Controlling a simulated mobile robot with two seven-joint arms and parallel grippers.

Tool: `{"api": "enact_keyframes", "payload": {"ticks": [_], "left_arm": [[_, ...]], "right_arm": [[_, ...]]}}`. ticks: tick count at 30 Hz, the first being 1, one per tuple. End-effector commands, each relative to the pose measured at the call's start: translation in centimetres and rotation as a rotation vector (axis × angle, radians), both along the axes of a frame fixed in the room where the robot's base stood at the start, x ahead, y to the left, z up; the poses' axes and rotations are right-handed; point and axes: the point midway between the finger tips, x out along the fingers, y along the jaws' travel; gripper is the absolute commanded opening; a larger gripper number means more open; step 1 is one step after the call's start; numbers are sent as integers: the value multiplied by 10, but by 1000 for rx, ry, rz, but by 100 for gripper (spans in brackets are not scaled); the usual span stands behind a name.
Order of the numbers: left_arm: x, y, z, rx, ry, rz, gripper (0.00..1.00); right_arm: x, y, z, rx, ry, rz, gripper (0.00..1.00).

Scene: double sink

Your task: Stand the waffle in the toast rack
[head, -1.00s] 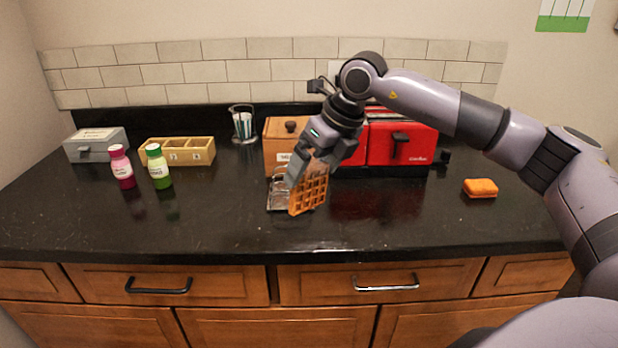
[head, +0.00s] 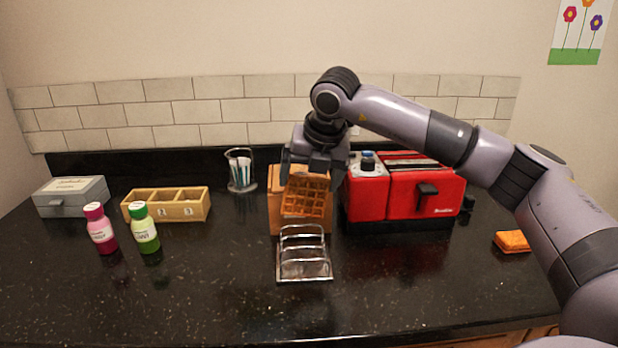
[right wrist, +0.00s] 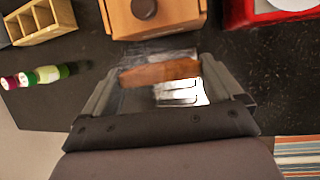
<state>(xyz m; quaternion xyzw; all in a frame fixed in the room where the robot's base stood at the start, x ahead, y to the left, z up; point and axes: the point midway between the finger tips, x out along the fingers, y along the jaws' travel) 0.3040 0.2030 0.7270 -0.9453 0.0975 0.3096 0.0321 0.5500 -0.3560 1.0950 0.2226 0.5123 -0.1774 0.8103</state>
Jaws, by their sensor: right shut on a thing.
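The waffle (head: 306,197) is a brown grid square, held tilted in my right gripper (head: 310,172) in the head view. The right gripper is shut on it, and the waffle hangs in front of the wooden box, above and behind the toast rack. The toast rack (head: 304,270) is a silver wire frame standing empty on the dark counter. In the right wrist view the waffle (right wrist: 160,73) shows edge-on between the fingers, with part of the rack (right wrist: 181,92) below it; the gripper hides the rest. My left gripper is not in view.
A wooden box (head: 275,213) stands right behind the rack, with a red toaster (head: 416,195) to its right. Two bottles (head: 101,228) (head: 145,229), a divided wooden tray (head: 167,207) and a grey box (head: 71,197) stand left. An orange sponge-like block (head: 512,241) lies right. The front counter is clear.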

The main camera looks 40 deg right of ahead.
Motion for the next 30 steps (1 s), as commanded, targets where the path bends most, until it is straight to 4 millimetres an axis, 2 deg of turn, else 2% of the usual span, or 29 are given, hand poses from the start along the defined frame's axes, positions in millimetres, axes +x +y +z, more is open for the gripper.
{"api": "enact_keyframes", "payload": {"ticks": [8,30], "left_arm": [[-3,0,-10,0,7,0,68],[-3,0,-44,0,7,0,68]], "right_arm": [[0,0,-13,-1,1,1,76],[0,0,-66,0,1,1,76]]}}
